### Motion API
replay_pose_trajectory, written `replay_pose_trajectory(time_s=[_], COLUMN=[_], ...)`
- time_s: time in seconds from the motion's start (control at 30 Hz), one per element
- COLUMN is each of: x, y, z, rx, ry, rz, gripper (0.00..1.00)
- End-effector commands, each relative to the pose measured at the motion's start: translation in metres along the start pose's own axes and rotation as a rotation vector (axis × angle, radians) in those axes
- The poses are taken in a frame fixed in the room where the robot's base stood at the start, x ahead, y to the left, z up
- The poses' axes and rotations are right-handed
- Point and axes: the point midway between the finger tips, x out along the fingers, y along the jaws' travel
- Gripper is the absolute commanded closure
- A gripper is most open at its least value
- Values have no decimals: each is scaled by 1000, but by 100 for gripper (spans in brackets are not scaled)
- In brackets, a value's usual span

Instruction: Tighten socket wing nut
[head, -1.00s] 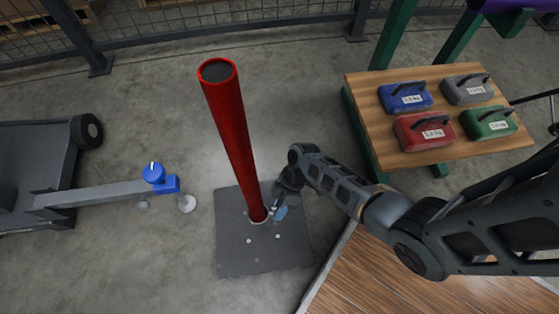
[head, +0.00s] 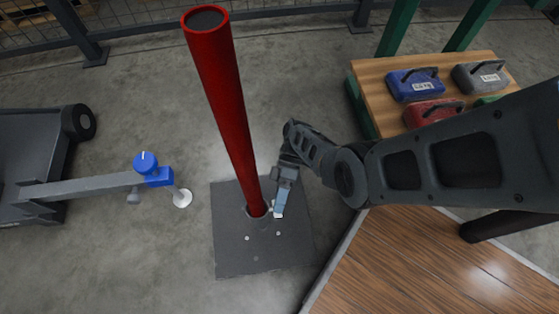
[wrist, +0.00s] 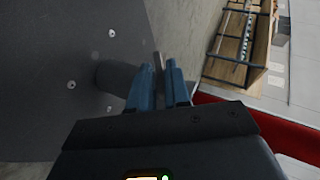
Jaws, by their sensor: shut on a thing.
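A red post (head: 232,120) stands in a socket (head: 254,212) on a dark square base plate (head: 250,250). The post also crosses the lower right of the wrist view (wrist: 270,118). My gripper (head: 279,212) is low beside the right side of the post's foot, its blue fingers pointing down. In the wrist view my gripper (wrist: 160,75) has its fingers close together around a small grey piece, which appears to be the socket wing nut (wrist: 158,61). Most of the wing nut is hidden by the fingers.
A blue-knobbed grey arm (head: 90,187) reaches in from the left. A wooden bench (head: 372,82) with several labelled weights stands at the back right. A wood-topped platform (head: 400,262) lies at the lower right. Bare floor surrounds the plate's left side.

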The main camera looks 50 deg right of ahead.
Motion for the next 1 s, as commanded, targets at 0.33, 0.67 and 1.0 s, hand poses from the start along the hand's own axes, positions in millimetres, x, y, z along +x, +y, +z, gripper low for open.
replay_pose_trajectory(time_s=[0.33, 0.67, 1.0], x=[2, 2, 0], y=[0, 0, 0], z=[3, 4, 2], rx=[13, 13, 10], ry=[-7, -7, -3], rz=[-23, -23, -22], gripper=[100, 76, 66])
